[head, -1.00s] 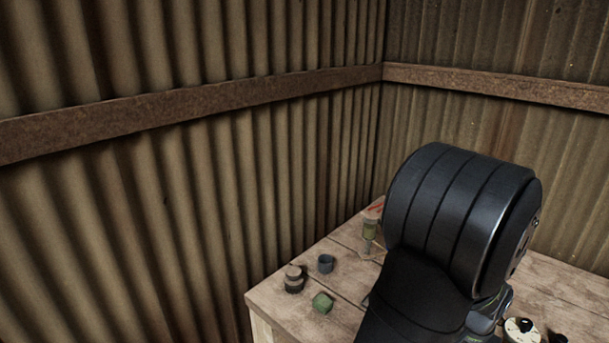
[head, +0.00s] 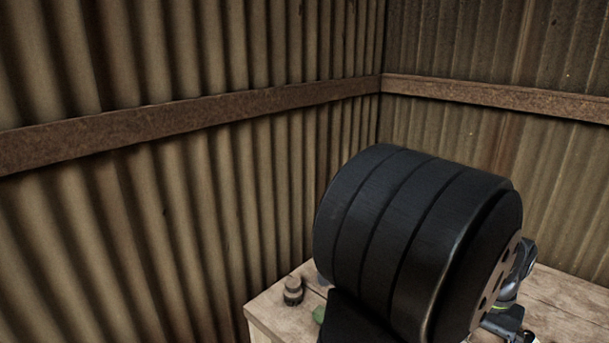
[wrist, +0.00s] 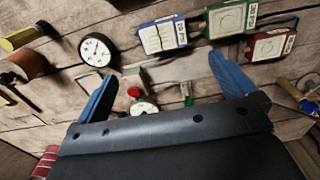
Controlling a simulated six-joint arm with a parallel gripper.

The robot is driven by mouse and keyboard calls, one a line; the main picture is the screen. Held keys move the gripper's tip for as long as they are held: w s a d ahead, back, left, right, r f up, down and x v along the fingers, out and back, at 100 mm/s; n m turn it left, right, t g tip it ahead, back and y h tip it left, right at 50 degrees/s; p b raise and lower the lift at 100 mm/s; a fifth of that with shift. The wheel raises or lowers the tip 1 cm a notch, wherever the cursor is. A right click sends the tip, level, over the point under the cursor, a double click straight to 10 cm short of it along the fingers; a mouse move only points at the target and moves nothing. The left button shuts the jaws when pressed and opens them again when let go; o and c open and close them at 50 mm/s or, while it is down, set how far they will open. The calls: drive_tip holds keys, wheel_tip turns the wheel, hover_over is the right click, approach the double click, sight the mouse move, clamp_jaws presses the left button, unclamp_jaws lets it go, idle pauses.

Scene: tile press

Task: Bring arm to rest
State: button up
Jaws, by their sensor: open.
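My gripper (wrist: 168,92) shows in the wrist view with its two blue fingers spread wide apart. Nothing is between the fingertips, and the wooden table (wrist: 200,70) lies beyond them at some distance. In the head view, my dark arm covers most of the table (head: 275,312), and the fingers cannot be made out there.
In the wrist view, a round white dial (wrist: 96,52), a blue box (wrist: 163,36), a green box (wrist: 230,18) and a red box (wrist: 270,44) lie on the table. A small dark jar (head: 293,291) stands near the table's left corner. Corrugated walls (head: 190,210) stand behind.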

wheel_tip(320, 180, up, 6)
drive_tip(key=f, duration=0.1)
wheel_tip(320, 180, down, 16)
drive_tip(key=shift+f, duration=0.25)
wheel_tip(320, 180, up, 7)
drive_tip(key=shift+d+r, duration=0.1)
drive_tip(key=shift+d, duration=0.05)
drive_tip(key=w+f, duration=0.1)
drive_tip(key=w, duration=0.1)
drive_tip(key=w+f, duration=0.1)
drive_tip(key=w, duration=0.2)
drive_tip(key=w+a+f, duration=0.1)
drive_tip(key=w, duration=0.2)
idle(0.3)
